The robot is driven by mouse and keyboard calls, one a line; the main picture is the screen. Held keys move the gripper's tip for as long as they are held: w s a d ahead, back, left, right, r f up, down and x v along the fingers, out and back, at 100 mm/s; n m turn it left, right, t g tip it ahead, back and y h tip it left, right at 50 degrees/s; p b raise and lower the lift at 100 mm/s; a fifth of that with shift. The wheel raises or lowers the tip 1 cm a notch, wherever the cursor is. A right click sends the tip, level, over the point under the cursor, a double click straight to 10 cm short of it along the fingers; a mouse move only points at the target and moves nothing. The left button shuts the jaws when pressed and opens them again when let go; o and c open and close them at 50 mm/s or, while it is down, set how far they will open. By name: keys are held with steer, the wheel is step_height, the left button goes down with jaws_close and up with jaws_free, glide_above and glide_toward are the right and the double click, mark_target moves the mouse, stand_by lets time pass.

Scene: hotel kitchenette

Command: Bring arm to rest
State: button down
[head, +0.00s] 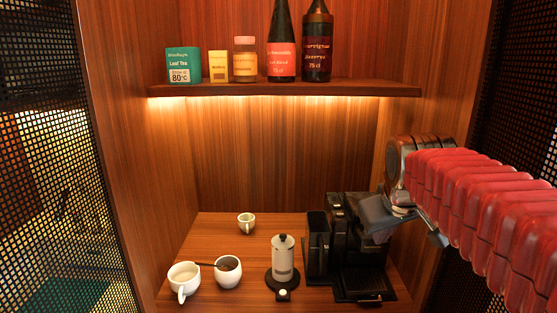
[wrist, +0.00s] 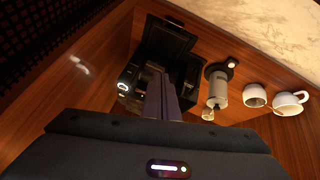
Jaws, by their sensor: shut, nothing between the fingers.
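My arm comes in from the right in the head view, with red ribbed sleeving. My gripper (head: 378,232) points down in front of and above the black coffee machine (head: 347,262), partly covering it. In the wrist view the dark fingers of my gripper (wrist: 160,88) are together with nothing between them, and the coffee machine (wrist: 165,42) lies beyond them. I cannot tell whether the fingers touch the machine.
On the wooden counter (head: 215,294) stand a white cylinder on a black base (head: 285,262), a white cup with dark contents (head: 228,278), a white mug (head: 183,283) and a small cup (head: 246,229). A shelf (head: 300,91) above holds bottles and boxes. Perforated screens flank the alcove.

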steer(key=s+a+f+m, duration=0.1)
steer(key=s+a+f, duration=0.1)
steer(key=s+f, duration=0.4)
steer(key=s+a+f+m+y, duration=0.1)
steer(key=s+a+f, duration=0.2)
steer(key=s, duration=1.1)
step_height(320, 180, down, 3)
steer(key=shift+a+f+m+g, duration=0.15)
steer(key=shift+a+m+g, duration=0.15)
steer(key=shift+g, duration=0.1)
